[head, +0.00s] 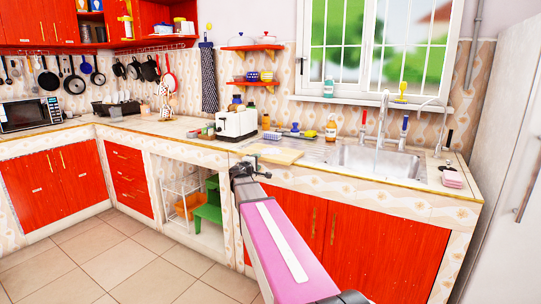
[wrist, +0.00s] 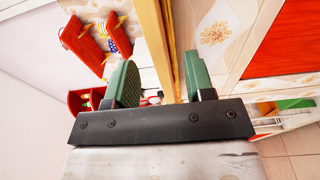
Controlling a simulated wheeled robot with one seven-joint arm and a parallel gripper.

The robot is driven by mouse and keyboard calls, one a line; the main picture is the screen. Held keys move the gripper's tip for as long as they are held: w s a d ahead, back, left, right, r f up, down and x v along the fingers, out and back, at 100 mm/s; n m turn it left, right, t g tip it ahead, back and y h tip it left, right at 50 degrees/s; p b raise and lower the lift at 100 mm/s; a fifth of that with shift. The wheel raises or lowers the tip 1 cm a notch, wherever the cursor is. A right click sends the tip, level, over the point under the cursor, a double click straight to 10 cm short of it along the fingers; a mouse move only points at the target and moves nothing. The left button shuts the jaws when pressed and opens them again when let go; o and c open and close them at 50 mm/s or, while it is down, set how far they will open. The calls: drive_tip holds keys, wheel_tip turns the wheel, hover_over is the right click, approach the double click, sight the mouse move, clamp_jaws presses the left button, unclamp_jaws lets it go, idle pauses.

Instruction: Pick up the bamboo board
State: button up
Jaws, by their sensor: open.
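The bamboo board (head: 275,153) is a pale, flat wooden board. It lies on the counter to the left of the sink, in front of the white toaster, near the counter's front edge. My gripper (head: 247,170) is just left of and below the board in the head view, at the counter's front edge. In the wrist view my gripper (wrist: 161,60) has its two green fingers apart. A wooden strip (wrist: 152,45) shows beyond and between them; I cannot tell whether it is the board, the counter edge or both. No grip on the board shows.
A white toaster (head: 237,124) stands behind the board. Bottles and sponges (head: 297,133) are behind and right of it, by the metal sink (head: 375,160). Red cabinet doors (head: 385,240) lie below the counter. A green step stool (head: 209,207) stands in the open bay.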

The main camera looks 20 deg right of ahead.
sight(261, 159)
drive_tip(key=x, duration=0.5)
drive_tip(key=shift+w+d+r, duration=0.15)
drive_tip(key=shift+w+d, duration=0.1)
drive_tip(key=shift+d, duration=0.1)
clamp_jaws()
